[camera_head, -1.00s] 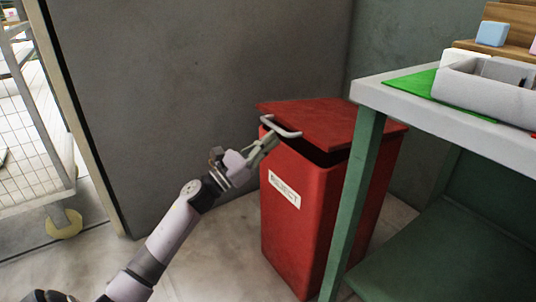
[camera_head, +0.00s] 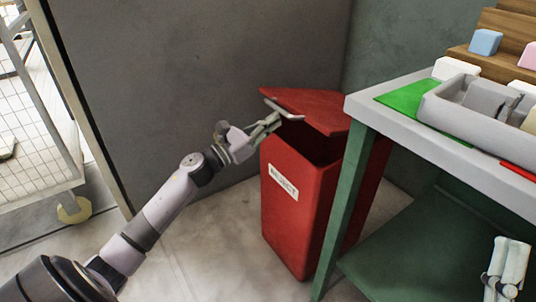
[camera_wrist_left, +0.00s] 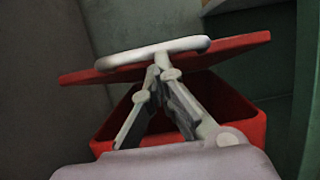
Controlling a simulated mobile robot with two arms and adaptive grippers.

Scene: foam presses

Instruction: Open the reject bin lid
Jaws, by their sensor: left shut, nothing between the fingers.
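The red reject bin (camera_head: 283,232) stands on the floor with a white label on its front. Its red lid (camera_head: 318,106) is tilted, front edge raised, with a dark gap above the bin's rim. The pale lid handle (camera_head: 287,113) is on the front edge. My left gripper (camera_head: 277,119) is shut and empty, its fingertips at the handle's underside. In the left wrist view the fingertips (camera_wrist_left: 163,62) meet just below the handle (camera_wrist_left: 150,52), with the lid (camera_wrist_left: 236,46) behind. My right gripper (camera_head: 505,268) shows at the lower right; its jaw state is unclear.
A green-legged table (camera_head: 358,106) stands close to the bin's right and hides part of it. A grey tray (camera_head: 437,107) and a green mat (camera_head: 400,95) lie on top. A grey wall (camera_head: 190,80) is behind. A wire cart (camera_head: 35,150) stands left.

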